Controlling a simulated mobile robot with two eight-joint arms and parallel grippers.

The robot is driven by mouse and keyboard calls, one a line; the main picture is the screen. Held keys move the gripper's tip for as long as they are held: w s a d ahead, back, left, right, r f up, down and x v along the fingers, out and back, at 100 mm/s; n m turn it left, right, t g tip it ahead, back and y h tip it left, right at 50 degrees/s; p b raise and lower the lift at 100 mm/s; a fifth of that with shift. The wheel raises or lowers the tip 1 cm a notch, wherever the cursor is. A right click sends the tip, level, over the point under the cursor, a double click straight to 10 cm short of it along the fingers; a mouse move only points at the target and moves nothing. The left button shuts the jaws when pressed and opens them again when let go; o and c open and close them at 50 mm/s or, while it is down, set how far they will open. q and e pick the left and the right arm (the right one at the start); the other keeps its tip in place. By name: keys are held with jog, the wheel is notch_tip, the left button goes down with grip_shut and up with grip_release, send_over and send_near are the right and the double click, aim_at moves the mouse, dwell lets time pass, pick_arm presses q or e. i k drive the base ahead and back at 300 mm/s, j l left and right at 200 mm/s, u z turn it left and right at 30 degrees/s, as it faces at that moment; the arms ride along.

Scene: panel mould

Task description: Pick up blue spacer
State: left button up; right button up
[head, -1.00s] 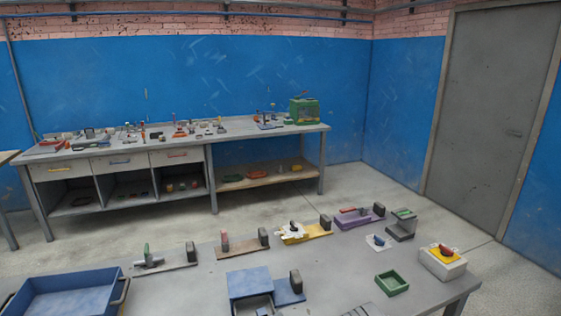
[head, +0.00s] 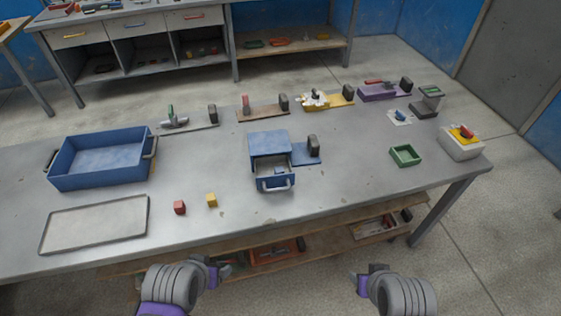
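A blue cabinet (head: 269,144) stands mid-table with its front drawer (head: 275,184) pulled out. A small blue piece (head: 281,171) shows inside the drawer; it may be the blue spacer, but it is too small to be sure. My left gripper (head: 220,270) is at the bottom of the head view, in front of the table's near edge and left of the drawer. My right gripper (head: 361,281) is at the bottom right, also in front of the table. Both are apart from the drawer. Their finger openings are too small to read.
A blue bin (head: 103,184) and a grey tray (head: 95,223) are at left. A red cube (head: 180,207) and a yellow cube (head: 211,200) lie left of the drawer. A green tray (head: 405,156) is at right. Several fixtures line the back.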

aim_at(279, 169)
jog(key=i+l+u, duration=0.45)
jog(key=l+u, duration=0.15)
jog(key=i+l+u, duration=0.3)
jog(key=l+u, duration=0.3)
jog(key=l, duration=0.2)
